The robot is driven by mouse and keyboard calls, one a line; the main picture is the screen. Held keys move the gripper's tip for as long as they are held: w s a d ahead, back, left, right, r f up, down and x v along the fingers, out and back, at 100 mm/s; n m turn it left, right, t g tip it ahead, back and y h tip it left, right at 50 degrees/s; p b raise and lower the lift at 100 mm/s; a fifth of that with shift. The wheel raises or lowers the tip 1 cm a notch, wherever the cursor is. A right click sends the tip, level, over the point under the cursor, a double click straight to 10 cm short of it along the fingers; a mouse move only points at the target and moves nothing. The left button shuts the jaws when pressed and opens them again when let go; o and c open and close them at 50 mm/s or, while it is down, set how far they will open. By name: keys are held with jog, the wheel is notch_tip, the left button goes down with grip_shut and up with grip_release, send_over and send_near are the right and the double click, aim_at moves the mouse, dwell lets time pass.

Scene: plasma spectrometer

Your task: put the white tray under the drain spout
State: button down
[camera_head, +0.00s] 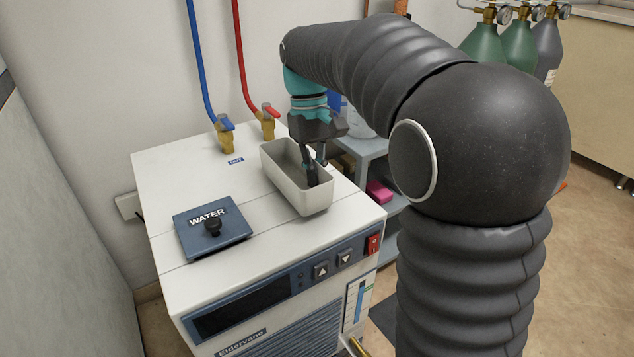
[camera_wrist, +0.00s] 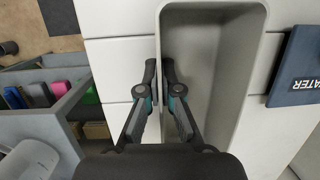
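The white tray (camera_head: 290,190), a deep rectangular box, is at the right side of the top of the white chiller unit (camera_head: 170,180). I cannot tell whether it rests on the top or is slightly raised. My gripper (camera_head: 316,172) points down at the tray's right wall, one finger inside and one outside. In the wrist view, the fingers (camera_wrist: 159,75) are close together with the wall of the tray (camera_wrist: 215,18) between them, and appear shut on it. A small brass piece (camera_head: 356,346), possibly the drain spout, shows low at the chiller's front; its end is cut off.
A blue WATER lid (camera_head: 212,230) with a black knob lies left of the tray. Brass valves (camera_head: 226,134) with blue and red hoses stand behind. A grey shelf (camera_head: 366,150) holding boxes is on the right. Gas cylinders (camera_head: 518,45) stand far right.

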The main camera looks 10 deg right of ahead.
jog(key=shift+f, duration=0.75)
jog(key=c, duration=1.3)
grip_release()
jog(key=shift+f, duration=0.1)
jog(key=p+v, duration=0.3)
jog(key=v, duration=0.9)
